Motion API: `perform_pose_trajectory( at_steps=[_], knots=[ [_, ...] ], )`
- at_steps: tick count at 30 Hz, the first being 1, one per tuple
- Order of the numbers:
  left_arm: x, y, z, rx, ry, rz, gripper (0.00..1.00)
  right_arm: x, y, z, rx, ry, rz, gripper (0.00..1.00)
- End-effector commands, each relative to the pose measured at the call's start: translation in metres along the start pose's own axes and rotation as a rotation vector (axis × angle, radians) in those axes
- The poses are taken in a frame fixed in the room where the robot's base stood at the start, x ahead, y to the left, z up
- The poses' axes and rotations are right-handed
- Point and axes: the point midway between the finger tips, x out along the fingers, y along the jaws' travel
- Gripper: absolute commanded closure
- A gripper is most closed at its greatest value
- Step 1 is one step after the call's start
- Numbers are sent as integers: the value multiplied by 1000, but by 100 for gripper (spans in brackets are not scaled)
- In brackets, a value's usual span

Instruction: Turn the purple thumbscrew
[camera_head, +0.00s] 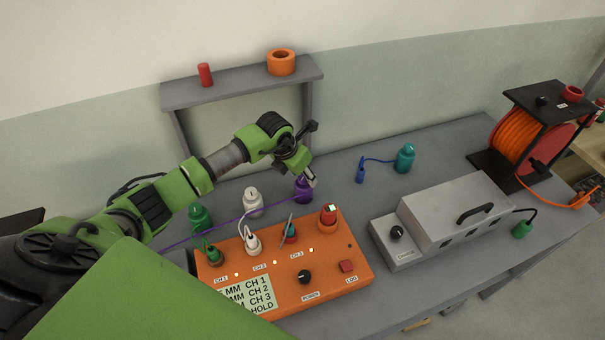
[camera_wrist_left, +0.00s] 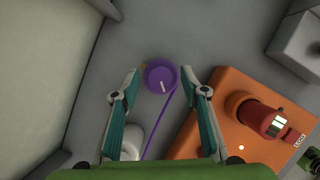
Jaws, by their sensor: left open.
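The purple thumbscrew (camera_head: 303,188) stands on the grey table behind the orange box, with a purple cord running from it to the left. In the left wrist view the thumbscrew (camera_wrist_left: 161,76) shows from above as a round purple cap with a short white mark. My left gripper (camera_head: 312,178) is open above it in the head view. In the left wrist view the open fingers of my left gripper (camera_wrist_left: 159,82) lie on either side of the thumbscrew, apart from it. My right gripper is in neither view.
The orange box (camera_head: 340,281) with knobs and plugs is close in front. White (camera_head: 253,202) and green (camera_head: 199,214) bottle-like pieces stand left of the thumbscrew. A teal one (camera_head: 405,158) and a grey case (camera_head: 455,215) are to the right. A raised shelf (camera_head: 240,82) stands behind.

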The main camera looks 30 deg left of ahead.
Motion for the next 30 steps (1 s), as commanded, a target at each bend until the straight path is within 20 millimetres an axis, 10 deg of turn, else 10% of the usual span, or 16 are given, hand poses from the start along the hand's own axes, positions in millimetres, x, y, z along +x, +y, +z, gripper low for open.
perform_pose_trajectory(
  at_steps=[5,17,30],
  knots=[
    [0,0,0,0,0,0,98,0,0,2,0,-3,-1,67],
    [2,1,-1,44,0,-18,98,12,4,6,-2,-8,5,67],
    [6,4,-1,331,-3,-135,97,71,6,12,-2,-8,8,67]
  ],
)
